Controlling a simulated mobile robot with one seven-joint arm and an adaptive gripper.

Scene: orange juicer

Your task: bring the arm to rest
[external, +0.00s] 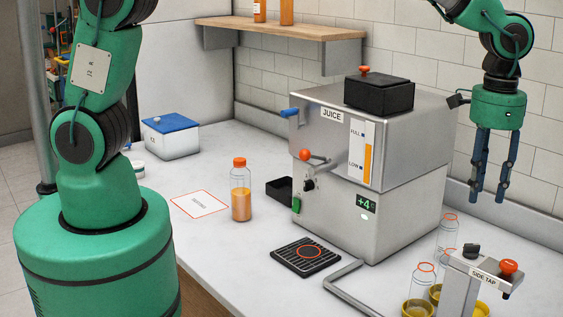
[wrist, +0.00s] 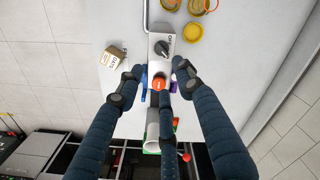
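My gripper (external: 487,195) hangs with its fingers pointing down, in the air at the right of the external view, to the right of the juicer (external: 335,210). Its dark blue fingers are spread apart with nothing between them. In the wrist view my gripper (wrist: 156,84) shows its fingers spread high over the side tap (wrist: 161,47) and its red knob (wrist: 158,83). The side tap also shows in the external view (external: 462,285), lower than the fingers and apart from them.
A capped bottle of orange juice (external: 241,200) stands on the counter beside a marked card (external: 199,204). A black drip grate (external: 306,257) lies before the juicer. Clear bottles (external: 422,284) and yellow dishes (external: 417,308) are near the tap. A blue-lidded box (external: 171,138) stands behind.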

